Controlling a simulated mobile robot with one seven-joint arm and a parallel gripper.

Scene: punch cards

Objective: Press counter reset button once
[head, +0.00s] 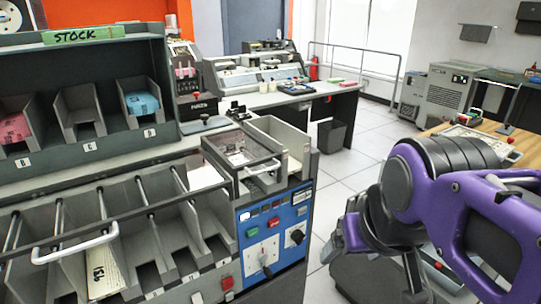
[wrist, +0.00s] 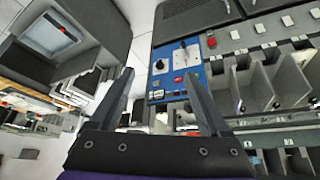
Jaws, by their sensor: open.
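A blue control panel (head: 275,235) is on the front right end of the grey sorter. Labels are too small to read, so I cannot tell which is the counter reset. In the wrist view the blue panel (wrist: 172,72) appears between my fingers, with the red button (wrist: 178,79) near its middle. My gripper (wrist: 157,78) is open and empty, apart from the panel. In the head view my purple arm is right of the panel, and the fingers are mostly hidden.
A larger red button (head: 227,283) sits lower left of the panel, beside sloping card pockets (head: 150,240). A handled tray (head: 240,160) stands above the panel. A dark machine with a screen (wrist: 65,35) is at the wrist view's left. Floor shows between sorter and arm.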

